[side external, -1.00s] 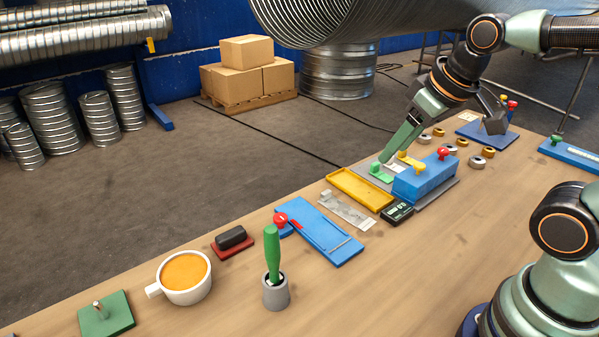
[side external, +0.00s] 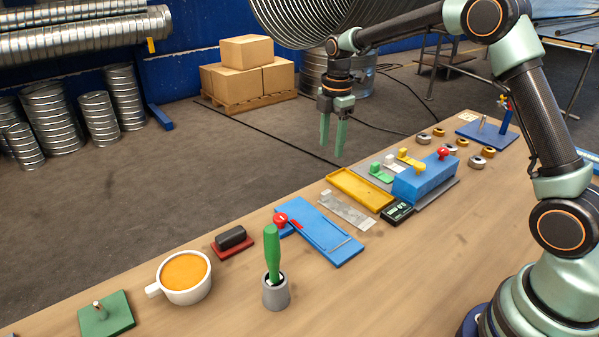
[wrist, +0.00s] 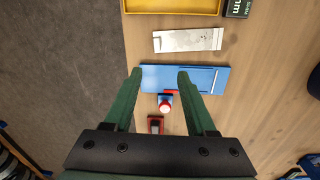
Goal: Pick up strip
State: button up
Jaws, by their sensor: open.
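The strip (side external: 347,210) is a flat silvery metal piece lying on the wooden bench between the yellow tray and the blue plate. In the wrist view it also shows as a pale flat strip (wrist: 188,40), above the blue plate. My gripper (side external: 333,150) is up in the air, beyond the bench's far edge in the side view, with its green fingers pointing down. The fingers are apart and empty. In the wrist view my gripper (wrist: 160,72) has its fingertips over the blue plate, with the strip ahead of them.
A blue plate (side external: 335,240) with a red knob (side external: 281,219) lies beside the strip. A yellow tray (side external: 360,188), a dark display box (side external: 397,212) and a blue block (side external: 425,180) stand on the other side. A green-handled tool (side external: 272,255) stands upright nearer the front.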

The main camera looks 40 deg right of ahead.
aim_at(326, 191)
jog(key=f, duration=0.5)
jog(key=w+f+n, duration=0.1)
jog(key=f, duration=0.4)
jog(key=f+n, duration=0.1)
jog(key=f, duration=0.4)
jog(key=shift+w+d+f+g, duration=0.25)
jog(key=shift+d+g, duration=0.05)
jog(key=shift+d, duration=0.05)
grip_shut()
